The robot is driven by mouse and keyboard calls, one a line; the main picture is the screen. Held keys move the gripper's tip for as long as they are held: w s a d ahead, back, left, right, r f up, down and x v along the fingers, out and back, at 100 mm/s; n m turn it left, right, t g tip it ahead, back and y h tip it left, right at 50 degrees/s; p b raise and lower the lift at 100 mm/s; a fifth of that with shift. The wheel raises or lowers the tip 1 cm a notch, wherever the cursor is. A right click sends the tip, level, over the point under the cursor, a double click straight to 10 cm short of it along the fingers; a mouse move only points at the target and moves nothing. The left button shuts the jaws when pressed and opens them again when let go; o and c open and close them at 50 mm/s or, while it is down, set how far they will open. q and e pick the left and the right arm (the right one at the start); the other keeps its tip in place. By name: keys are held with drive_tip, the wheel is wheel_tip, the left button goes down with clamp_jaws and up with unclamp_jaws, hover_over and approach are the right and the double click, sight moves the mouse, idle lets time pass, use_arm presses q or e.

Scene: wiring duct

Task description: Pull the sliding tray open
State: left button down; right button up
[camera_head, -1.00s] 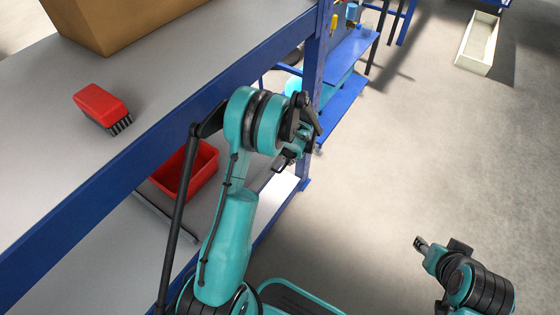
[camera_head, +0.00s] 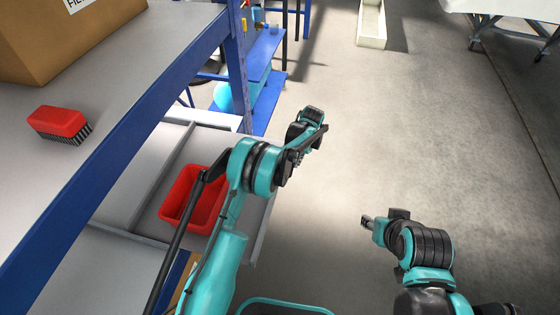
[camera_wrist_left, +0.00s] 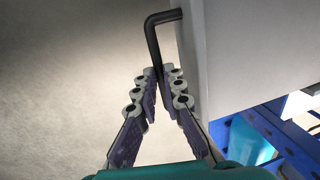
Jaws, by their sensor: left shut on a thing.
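The sliding tray (camera_head: 262,232) is grey and stands out from under the blue-edged bench, with a red bin (camera_head: 179,205) in it. In the left wrist view, a black bent bar handle (camera_wrist_left: 153,38) is fixed to a pale grey front panel (camera_wrist_left: 240,50). My left gripper (camera_wrist_left: 160,92) is shut on this handle, with the bar between its fingertips. In the head view my left gripper (camera_head: 308,128) is at the right side of the tray; the handle is hidden there. My right gripper (camera_head: 367,222) is over open floor, apart from the tray, too small to judge.
On the bench top (camera_head: 120,60) are a red brush (camera_head: 58,121) and a cardboard box (camera_head: 60,38). A blue bench post (camera_head: 237,75) stands behind the tray. A pale trough (camera_head: 371,25) lies on the far floor. The floor to the right is mostly clear.

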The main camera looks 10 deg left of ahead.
use_arm(q)
drive_tip(key=shift+s+d, duration=0.1)
drive_tip(key=shift+d, duration=1.05)
drive_tip(key=c, duration=1.6)
unclamp_jaws()
wheel_tip(320, 180, up, 12)
drive_tip(key=d, duration=0.2)
drive_tip(key=shift+d+f, duration=0.15)
